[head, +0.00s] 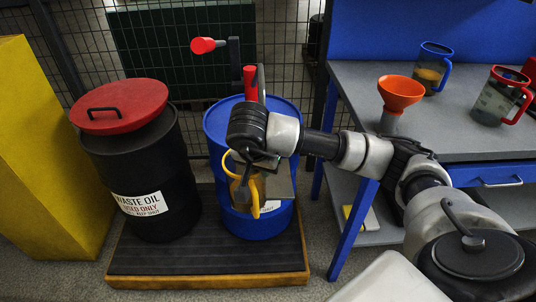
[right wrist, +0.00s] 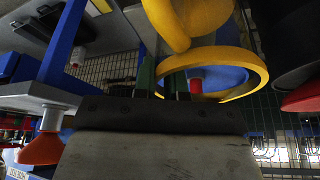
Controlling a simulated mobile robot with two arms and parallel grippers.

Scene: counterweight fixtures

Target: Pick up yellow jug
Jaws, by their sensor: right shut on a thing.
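The yellow jug (head: 256,197) hangs in front of the blue drum in the head view, below my right wrist. Its yellow handle loops out at the left, and my arm and gripper hide part of its body. My right gripper (head: 245,165) is shut on the yellow jug. In the right wrist view yellow curved parts of the jug (right wrist: 258,75) fill the top middle, close to the finger tips (right wrist: 164,85). Which part the fingers clasp is hard to tell. My left gripper is not in view.
A blue drum (head: 216,122) with a red-handled pump (head: 250,82) stands behind the jug, beside a black waste oil drum (head: 128,158) with a red lid. On the right, a grey workbench (head: 448,130) holds an orange funnel (head: 400,93), a blue-handled jug (head: 432,68) and a red-handled jug (head: 500,97).

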